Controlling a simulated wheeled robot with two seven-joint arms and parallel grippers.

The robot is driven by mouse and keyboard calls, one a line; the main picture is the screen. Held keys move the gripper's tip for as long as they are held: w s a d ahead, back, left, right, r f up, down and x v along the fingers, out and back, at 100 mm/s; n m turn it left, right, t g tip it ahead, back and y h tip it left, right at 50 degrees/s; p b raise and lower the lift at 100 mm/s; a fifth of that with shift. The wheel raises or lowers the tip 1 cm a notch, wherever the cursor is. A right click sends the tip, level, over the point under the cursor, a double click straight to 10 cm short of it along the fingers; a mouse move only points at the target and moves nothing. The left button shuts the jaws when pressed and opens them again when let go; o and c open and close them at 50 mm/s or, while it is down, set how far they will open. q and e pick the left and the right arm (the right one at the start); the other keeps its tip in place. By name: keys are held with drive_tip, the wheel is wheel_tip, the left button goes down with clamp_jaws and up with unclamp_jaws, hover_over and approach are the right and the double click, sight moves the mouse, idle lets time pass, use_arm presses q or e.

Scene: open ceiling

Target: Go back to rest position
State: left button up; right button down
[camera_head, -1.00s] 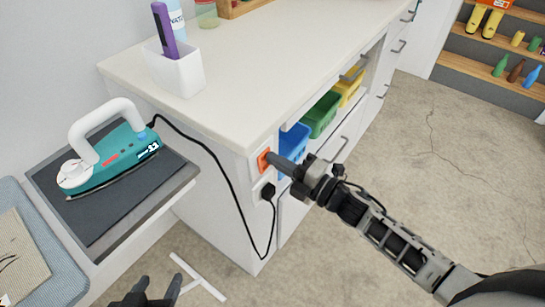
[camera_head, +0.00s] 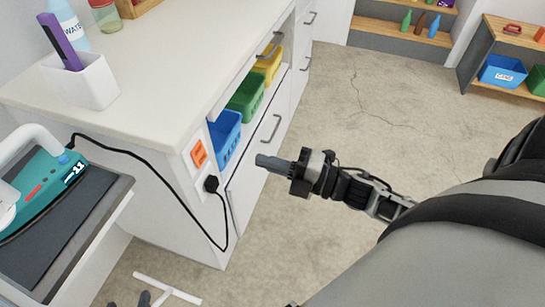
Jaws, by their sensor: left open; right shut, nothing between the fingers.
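My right gripper (camera_head: 272,162) is shut with nothing between its fingers. It is in the air to the right of the cabinet's end panel, apart from the orange switch (camera_head: 198,154). My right arm comes in from the right edge of the view. My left gripper (camera_head: 150,299) shows only as dark fingertips at the bottom edge, lower left; the rest of it is out of the frame.
The white cabinet (camera_head: 170,60) holds blue, green and yellow bins in its side. A black plug (camera_head: 211,184) and cord run to the teal iron (camera_head: 45,185) on a grey board (camera_head: 75,215). A white stand (camera_head: 168,287) is on the floor. Floor at right is clear.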

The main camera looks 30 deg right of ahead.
drive_tip(key=shift+s+d, duration=0.2)
drive_tip(key=shift+s, duration=0.1)
idle(0.4)
drive_tip(key=s+a+f+m+g+h, duration=0.2)
drive_tip(key=s+a+f+m+h, duration=0.1)
drive_tip(key=m, duration=0.8)
drive_tip(key=s+a+f+m+g+h, duration=0.2)
drive_tip(key=s+a+f+m+h, duration=0.2)
drive_tip(key=m, duration=0.8)
drive_tip(key=shift+s+a+f+h, duration=0.2)
drive_tip(key=shift+a+f+h, duration=0.25)
drive_tip(key=shift+a, duration=0.55)
